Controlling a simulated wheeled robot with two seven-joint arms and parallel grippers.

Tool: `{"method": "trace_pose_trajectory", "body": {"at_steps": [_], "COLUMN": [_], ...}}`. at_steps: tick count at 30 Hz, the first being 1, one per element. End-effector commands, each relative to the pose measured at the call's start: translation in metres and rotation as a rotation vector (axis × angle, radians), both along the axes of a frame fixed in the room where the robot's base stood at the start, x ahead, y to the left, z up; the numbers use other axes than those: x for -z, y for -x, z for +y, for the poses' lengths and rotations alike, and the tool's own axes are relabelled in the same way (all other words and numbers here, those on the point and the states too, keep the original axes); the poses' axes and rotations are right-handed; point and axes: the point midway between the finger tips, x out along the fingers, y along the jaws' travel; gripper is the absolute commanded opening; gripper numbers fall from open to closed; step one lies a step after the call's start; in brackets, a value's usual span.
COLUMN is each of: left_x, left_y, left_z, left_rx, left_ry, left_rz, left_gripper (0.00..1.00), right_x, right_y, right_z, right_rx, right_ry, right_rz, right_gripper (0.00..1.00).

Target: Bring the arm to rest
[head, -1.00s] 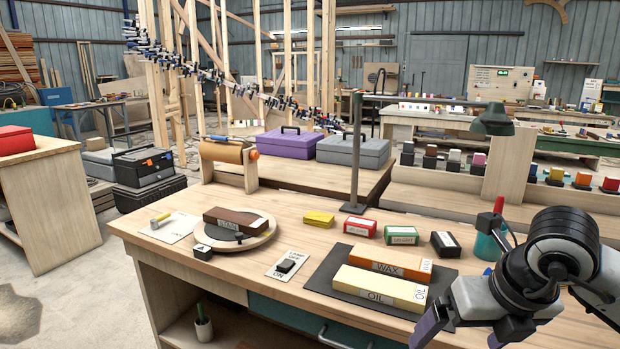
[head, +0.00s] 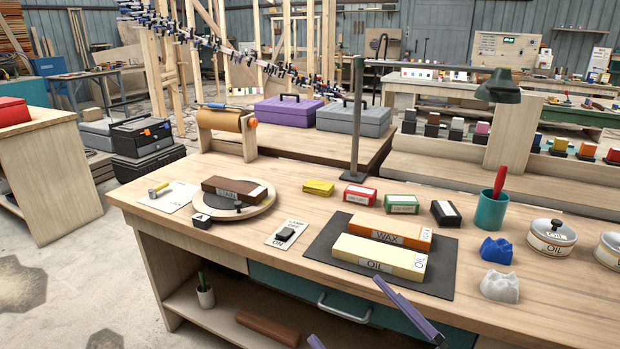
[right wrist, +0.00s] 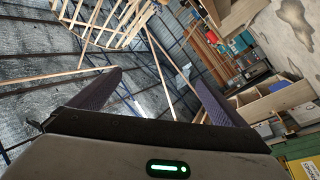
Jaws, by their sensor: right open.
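My right gripper (head: 345,309) shows at the bottom edge of the head view as two purple fingers, in front of the workbench (head: 150,214). The fingers are spread apart with nothing between them. In the right wrist view, the gripper (right wrist: 158,76) is open and empty, pointing toward the roof and frame timbers. The rest of the right arm is outside the head view. My left gripper is not in view.
On the bench lie a yellow OIL block (head: 376,256), an orange WAX block (head: 385,231) and a STAIN block (head: 234,190) on a round board. A teal cup (head: 490,212) and metal tins (head: 551,237) stand at right. A lamp (head: 357,140) rises behind.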

Motion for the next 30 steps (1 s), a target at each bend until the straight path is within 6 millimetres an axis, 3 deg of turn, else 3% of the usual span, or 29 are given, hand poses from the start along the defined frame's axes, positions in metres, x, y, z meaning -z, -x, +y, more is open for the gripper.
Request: {"method": "trace_pose_trajectory", "body": {"at_steps": [1, 4, 6, 9, 13, 17, 30], "left_x": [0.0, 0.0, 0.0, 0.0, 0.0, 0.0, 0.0], "left_y": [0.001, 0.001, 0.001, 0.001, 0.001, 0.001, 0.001], "left_z": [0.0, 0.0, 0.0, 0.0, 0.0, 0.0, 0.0], "left_rx": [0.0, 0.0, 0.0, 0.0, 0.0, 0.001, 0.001], "left_ry": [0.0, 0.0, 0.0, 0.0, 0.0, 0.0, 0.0], "left_rz": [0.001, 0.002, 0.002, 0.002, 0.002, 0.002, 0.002], "left_gripper": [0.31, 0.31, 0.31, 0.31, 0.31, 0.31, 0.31], "right_x": [0.037, 0.107, 0.155, 0.216, 0.272, 0.302, 0.303], "right_y": [0.0, 0.01, 0.029, 0.066, 0.118, 0.154, 0.156], "right_z": [-0.018, -0.049, -0.064, -0.079, -0.086, -0.086, -0.086], "right_rx": [0.089, 0.233, 0.312, 0.397, 0.462, 0.489, 0.49], "right_ry": [-0.051, -0.112, -0.14, -0.167, -0.188, -0.198, -0.199], "right_rz": [0.145, 0.403, 0.577, 0.805, 1.041, 1.183, 1.19], "right_gripper": [0.96, 0.96, 0.96, 0.96, 0.96, 0.96, 0.96]}}
